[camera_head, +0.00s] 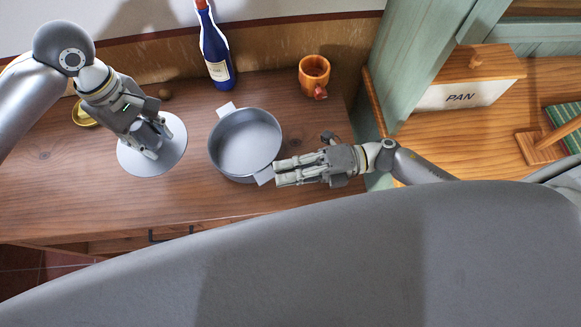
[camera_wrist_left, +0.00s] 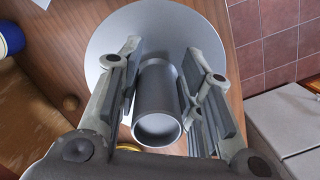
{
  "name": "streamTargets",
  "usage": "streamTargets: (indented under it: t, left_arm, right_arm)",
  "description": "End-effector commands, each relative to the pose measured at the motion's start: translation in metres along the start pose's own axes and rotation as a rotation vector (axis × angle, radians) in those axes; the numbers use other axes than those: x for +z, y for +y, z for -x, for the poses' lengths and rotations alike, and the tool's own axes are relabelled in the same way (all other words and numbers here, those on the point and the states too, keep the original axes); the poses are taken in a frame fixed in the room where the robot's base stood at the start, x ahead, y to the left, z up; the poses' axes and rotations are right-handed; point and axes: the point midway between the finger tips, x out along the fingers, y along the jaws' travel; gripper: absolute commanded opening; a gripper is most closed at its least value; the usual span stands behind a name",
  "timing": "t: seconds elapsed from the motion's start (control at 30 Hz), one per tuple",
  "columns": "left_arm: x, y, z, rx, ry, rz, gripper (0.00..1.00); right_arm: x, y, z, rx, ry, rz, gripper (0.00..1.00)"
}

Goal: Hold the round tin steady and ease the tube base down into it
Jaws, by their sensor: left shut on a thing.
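The round tin (camera_head: 248,147) is a grey open pan with two side handles, standing upright on the wooden table in the head view. It looks empty. The tube base is a pale grey disc (camera_head: 172,160) with a tube rising from its middle; it lies left of the tin, apart from it. In the left wrist view the tube (camera_wrist_left: 160,105) stands between the fingers of my left gripper (camera_wrist_left: 163,55), shut on it. My left gripper (camera_head: 153,140) hides most of the tube in the head view. My right gripper (camera_head: 277,172) is at the tin's right handle; its grip is unclear.
A blue bottle (camera_head: 215,52) stands behind the tin, and an orange mug (camera_head: 314,77) behind it to the right. A small brown ball (camera_head: 165,94) and a yellow dish (camera_head: 84,114) lie near my left arm. A green cabinet post (camera_head: 415,70) bounds the right side.

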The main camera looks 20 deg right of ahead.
Motion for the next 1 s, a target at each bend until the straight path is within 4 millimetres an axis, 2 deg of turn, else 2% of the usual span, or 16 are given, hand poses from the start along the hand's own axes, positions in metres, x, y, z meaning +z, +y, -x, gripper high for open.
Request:
streamTargets:
  t: [1.0]
  left_arm:
    - [0.0, 0.0, -0.002, 0.0, 0.0, 0.0, 0.0]
  right_arm:
    - [0.0, -0.003, -0.031, 0.003, 0.0, 0.001, 0.0]
